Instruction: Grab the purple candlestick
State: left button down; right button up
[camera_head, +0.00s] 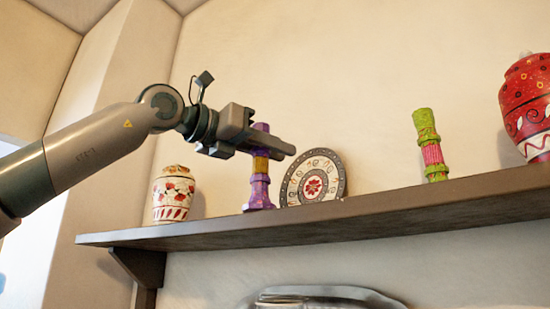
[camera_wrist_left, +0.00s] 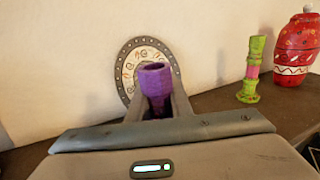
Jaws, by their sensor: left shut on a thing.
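The purple candlestick (camera_head: 260,184) has a yellow band and stands upright on the wall shelf (camera_head: 350,212), its base on or very near the board. My left gripper (camera_head: 277,146) reaches in from the left and is shut on its upper part. One finger hides some of the candlestick in the head view. In the left wrist view the candlestick's purple top (camera_wrist_left: 155,78) shows between the two fingers (camera_wrist_left: 157,103). My right gripper is in neither view.
A decorated plate (camera_head: 313,178) leans on the wall just right of the candlestick. A floral white jar (camera_head: 173,195) stands left, under my arm. A green and pink candlestick (camera_head: 431,148) and a red vase (camera_head: 527,105) stand further right. The shelf between plate and green candlestick is free.

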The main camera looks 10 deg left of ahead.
pick_arm(q)
jog(key=s+d+r+b, duration=0.2)
jog(key=s+d+r, duration=0.5)
jog(key=s+r, duration=0.2)
jog(key=shift+d+r, duration=0.3)
jog(key=shift+r, duration=0.2)
dwell(0.4)
